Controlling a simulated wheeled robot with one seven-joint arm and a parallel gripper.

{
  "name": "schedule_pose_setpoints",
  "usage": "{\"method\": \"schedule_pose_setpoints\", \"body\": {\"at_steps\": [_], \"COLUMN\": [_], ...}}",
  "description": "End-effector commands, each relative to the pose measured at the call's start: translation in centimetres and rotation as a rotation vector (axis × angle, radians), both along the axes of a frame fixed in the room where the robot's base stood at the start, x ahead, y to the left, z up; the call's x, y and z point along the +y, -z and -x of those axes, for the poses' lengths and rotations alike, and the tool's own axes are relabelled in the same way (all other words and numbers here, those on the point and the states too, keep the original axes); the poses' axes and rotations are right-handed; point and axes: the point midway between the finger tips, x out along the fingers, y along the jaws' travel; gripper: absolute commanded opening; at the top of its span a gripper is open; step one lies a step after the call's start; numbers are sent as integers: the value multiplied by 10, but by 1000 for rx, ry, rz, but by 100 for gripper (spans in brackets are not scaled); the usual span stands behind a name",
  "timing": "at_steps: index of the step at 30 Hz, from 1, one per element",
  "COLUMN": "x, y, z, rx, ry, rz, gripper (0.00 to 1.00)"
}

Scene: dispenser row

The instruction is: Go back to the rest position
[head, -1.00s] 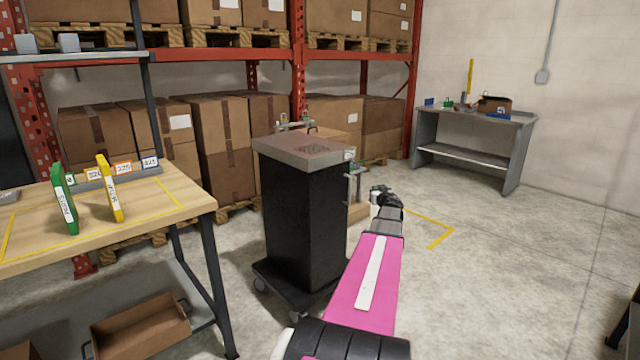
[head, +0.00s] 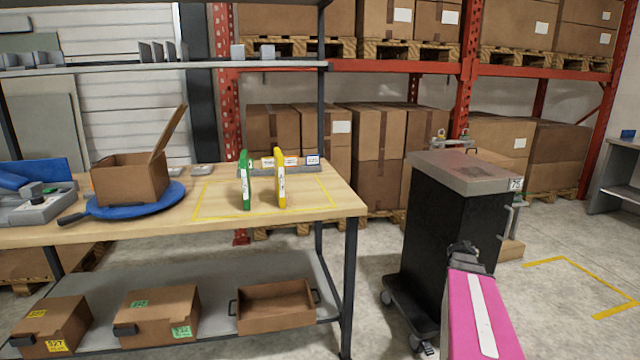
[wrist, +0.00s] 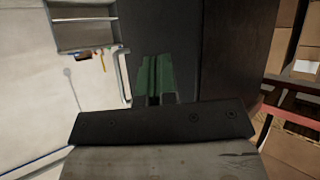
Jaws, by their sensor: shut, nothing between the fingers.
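My gripper (head: 463,250) shows small and dark at the end of my pink arm in the head view, at the lower right. It is in front of the black cart (head: 450,235) in the picture; whether it touches the cart I cannot tell. No object shows held in it. In the wrist view, a dark bar crosses the lower middle, with two short dark tips and a green patch just above it. The finger detail is too dim to read fully.
A wooden workbench (head: 345,202) stands left, bearing an open box (head: 130,180) on a blue round tray (head: 170,203), a green holder (head: 245,180) and a yellow one (head: 280,178). Boxes sit on its lower shelf. Red racking is behind. Open floor (head: 560,250) lies right of the cart.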

Motion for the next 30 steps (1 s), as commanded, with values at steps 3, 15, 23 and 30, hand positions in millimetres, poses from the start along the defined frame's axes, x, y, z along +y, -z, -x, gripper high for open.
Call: {"method": "schedule_pose_setpoints", "body": {"at_steps": [3,15,23,30], "x": [63,266,348,361], "y": [22,81,90,90], "z": [19,120,182,193], "rx": [145,693,942,984], "ry": [-24,-263,-448,-483], "rz": [-59,-274,-373,-391], "gripper": [0,0,0,0]}}
